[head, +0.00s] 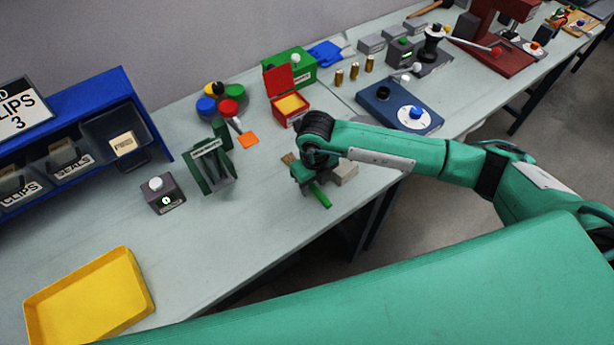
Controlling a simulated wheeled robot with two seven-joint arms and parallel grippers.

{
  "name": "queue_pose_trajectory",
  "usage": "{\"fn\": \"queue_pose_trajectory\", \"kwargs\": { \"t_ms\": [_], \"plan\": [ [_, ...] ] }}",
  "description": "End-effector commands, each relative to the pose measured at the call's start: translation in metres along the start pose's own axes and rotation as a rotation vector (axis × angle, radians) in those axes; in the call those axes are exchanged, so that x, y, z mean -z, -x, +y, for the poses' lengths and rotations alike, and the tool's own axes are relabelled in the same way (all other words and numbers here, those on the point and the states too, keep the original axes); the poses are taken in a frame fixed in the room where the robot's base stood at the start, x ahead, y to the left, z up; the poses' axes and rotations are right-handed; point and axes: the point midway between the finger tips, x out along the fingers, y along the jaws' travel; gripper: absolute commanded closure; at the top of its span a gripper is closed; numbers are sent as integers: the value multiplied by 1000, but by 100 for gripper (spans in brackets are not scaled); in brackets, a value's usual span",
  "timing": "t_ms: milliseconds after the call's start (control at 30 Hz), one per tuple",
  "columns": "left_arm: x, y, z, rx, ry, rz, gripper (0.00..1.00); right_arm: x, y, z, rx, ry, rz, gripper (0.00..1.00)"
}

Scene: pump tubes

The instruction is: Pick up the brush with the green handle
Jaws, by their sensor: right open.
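The brush with the green handle (320,196) lies on the bench near its front edge. Its green handle points toward the lower right, and a tan end shows at the upper left. My right gripper (307,178) is open and points down over the middle of the brush, hiding that part. I cannot tell whether the fingers touch the brush. My left gripper is not in view.
A grey block (344,172) lies just right of my right gripper. A yellow tray (88,298) is at lower left. Bench between tray and brush is clear.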

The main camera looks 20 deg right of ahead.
Motion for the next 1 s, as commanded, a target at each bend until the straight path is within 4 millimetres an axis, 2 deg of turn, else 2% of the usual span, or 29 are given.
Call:
{"fn": "queue_pose_trajectory", "kwargs": {
  "t_ms": [167, 400, 767, 867, 1000],
  "plan": [
    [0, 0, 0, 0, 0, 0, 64, 0, -1, 0, 0, 0, 0, 56],
    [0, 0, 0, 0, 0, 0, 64, 0, 0, 0, 0, 0, 0, 100],
    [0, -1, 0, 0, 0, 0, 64, 0, 2, 0, -1, -1, -1, 100],
    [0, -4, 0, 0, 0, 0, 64, -1, 9, 0, 0, -1, -1, 100],
    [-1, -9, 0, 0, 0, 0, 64, -1, 28, 0, 0, 1, -4, 100]
  ]
}}
